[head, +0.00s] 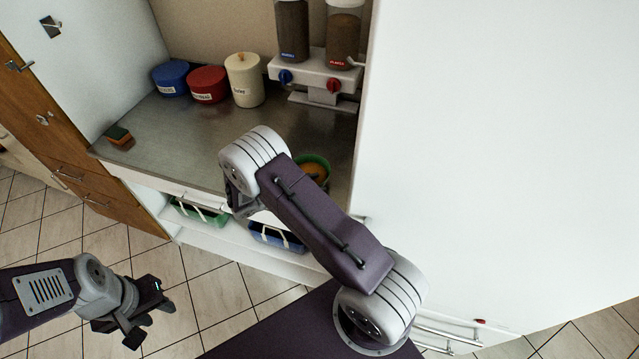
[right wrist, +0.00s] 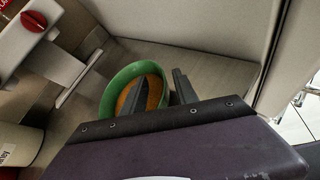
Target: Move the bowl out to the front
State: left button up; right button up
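A green bowl (head: 323,160) with an orange-brown inside stands on the metal worktop near the right side wall. My right arm partly covers it in the head view. In the right wrist view the bowl (right wrist: 111,96) lies at the fingers of my right gripper (right wrist: 160,90). The fingers are apart, one over the bowl's inside and one beyond its right rim; I cannot tell whether they touch it. In the head view my right gripper is hidden behind its arm. My left gripper (head: 152,312) is open and empty, low over the tiled floor at the left.
A dispenser (head: 312,72) with two clear containers stands behind the bowl. Blue (head: 171,78), red (head: 207,85) and cream (head: 244,80) canisters stand at the back. A sponge (head: 118,135) lies at left. A tall white panel (head: 500,150) bounds the right. The worktop's (head: 185,135) middle is clear.

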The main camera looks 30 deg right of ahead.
jog(key=b+v, duration=0.1)
jog(key=v, duration=0.8)
jog(key=shift+s+a+b, duration=0.1)
jog(key=shift+a+b, duration=0.15)
jog(key=shift+b, duration=0.05)
jog(key=s+a+r+m+y, duration=0.1)
jog(key=s+a+m+y, duration=0.2)
jog(key=s+m+y, duration=1)
jog(key=s+m, duration=0.2)
jog(key=m, duration=0.1)
jog(key=shift+r, duration=0.2)
jog(key=shift+s+a, duration=0.1)
jog(key=shift+s, duration=0.1)
